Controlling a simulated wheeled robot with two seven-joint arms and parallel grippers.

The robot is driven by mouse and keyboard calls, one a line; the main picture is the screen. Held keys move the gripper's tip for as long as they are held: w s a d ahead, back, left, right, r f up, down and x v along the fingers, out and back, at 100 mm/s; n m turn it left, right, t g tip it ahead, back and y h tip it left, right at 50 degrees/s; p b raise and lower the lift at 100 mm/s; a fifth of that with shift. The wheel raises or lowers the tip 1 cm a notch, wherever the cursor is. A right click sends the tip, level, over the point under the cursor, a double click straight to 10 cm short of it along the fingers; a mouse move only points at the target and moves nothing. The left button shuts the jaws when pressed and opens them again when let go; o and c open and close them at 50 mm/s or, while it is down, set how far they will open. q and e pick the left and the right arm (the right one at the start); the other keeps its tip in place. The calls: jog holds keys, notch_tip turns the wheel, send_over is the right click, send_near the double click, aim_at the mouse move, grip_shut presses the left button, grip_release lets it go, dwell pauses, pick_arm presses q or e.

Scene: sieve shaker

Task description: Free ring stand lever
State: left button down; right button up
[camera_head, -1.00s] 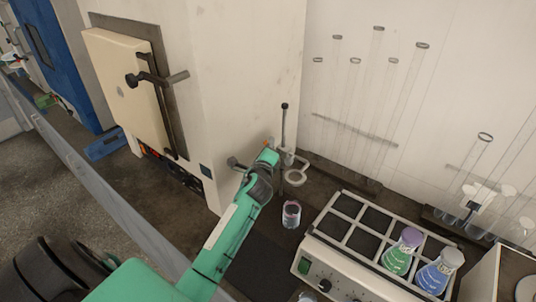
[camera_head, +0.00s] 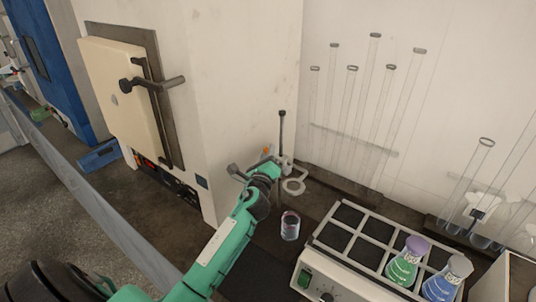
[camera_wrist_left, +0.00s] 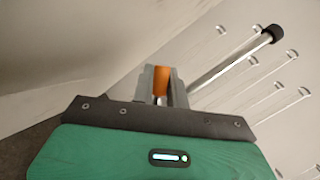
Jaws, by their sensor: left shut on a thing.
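The ring stand shows in the head view as a thin upright rod (camera_head: 281,130) with a dark cap and a pale ring (camera_head: 294,186) low on its right side. The left wrist view shows the rod (camera_wrist_left: 228,60) slanting up to the right, close beside the fingers. My left gripper (camera_head: 268,157) is at the rod's left side. Its fingers (camera_wrist_left: 162,88) are shut on a small orange piece (camera_wrist_left: 161,80), seen between them, which looks like the stand's lever. My arm and gripper hide part of the stand's lower half. My right gripper is not in view.
A glass with dark contents (camera_head: 290,226) stands just below the ring. A shaker (camera_head: 325,285) with a gridded top holds a green flask (camera_head: 403,265) and a blue flask (camera_head: 441,284). Tall glass tubes (camera_head: 366,90) stand along the wall. A cream oven (camera_head: 115,95) is at left.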

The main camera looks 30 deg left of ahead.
pick_arm(q)
jog(key=c, duration=1.4)
grip_release()
jog(key=b+v, duration=0.3)
jog(key=v, duration=1)
jog(key=shift+s+d+f, duration=0.1)
jog(key=shift+s+d, duration=0.05)
jog(key=shift+s, duration=0.25)
jog(key=shift+s+f, duration=0.1)
